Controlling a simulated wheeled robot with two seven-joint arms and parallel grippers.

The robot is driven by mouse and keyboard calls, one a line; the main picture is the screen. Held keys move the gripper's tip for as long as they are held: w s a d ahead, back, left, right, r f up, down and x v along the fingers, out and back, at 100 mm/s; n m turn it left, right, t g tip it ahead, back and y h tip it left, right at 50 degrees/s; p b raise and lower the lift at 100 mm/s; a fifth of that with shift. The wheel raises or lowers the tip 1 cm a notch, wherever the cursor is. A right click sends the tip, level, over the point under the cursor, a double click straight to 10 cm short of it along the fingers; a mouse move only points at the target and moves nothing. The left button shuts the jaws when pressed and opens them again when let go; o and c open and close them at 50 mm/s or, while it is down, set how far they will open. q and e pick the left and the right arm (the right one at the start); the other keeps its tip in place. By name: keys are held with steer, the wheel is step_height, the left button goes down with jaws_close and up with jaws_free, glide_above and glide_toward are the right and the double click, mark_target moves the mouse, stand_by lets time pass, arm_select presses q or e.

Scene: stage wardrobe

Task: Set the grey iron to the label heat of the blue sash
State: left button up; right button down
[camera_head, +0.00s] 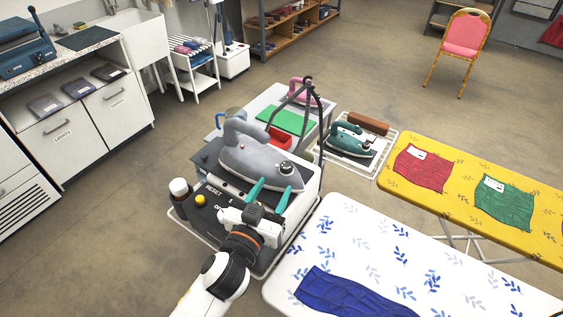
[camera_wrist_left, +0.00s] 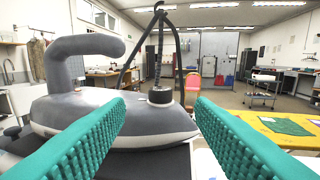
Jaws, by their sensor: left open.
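The grey iron (camera_head: 250,160) rests on a black and white station with a yellow button; it also shows in the left wrist view (camera_wrist_left: 90,110). Its black dial (camera_head: 286,167) stands near the iron's tip and shows between my fingers in the left wrist view (camera_wrist_left: 160,96). My left gripper (camera_head: 275,186), with teal fingers, is open and empty just in front of the dial, apart from it as far as I can tell. The blue sash (camera_head: 345,297) lies on the white ironing board, cut off by the bottom edge. No label shows on it. My right gripper is out of view.
A green iron (camera_head: 350,139) stands on a second station behind. A yellow board (camera_head: 455,165) holds red and green cloths with white tags.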

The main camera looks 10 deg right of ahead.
mark_target(286, 164)
arm_select(q)
steer(key=p+x, duration=0.1)
steer(key=x, duration=0.7)
steer(key=shift+w+d, duration=0.25)
steer(key=shift+d, duration=0.05)
steer(key=c, duration=1)
steer(key=shift+o, duration=0.2)
steer(key=h+p, duration=0.1)
steer(key=m+g+p, duration=0.1)
steer(key=shift+a+r+m+h+p, duration=0.1)
steer(key=shift+r+m+h+p, duration=0.2)
steer(key=shift+h+p, duration=0.1)
steer(key=shift+m+g+h+p, duration=0.4)
steer(key=shift+g+h, duration=0.1)
steer(key=shift+g, duration=0.1)
steer(key=shift+f+m+g+h, duration=0.3)
steer(key=shift+g+h, duration=0.1)
steer(key=shift+g, duration=0.1)
steer(key=o, duration=1)
steer(key=shift+c, duration=0.2)
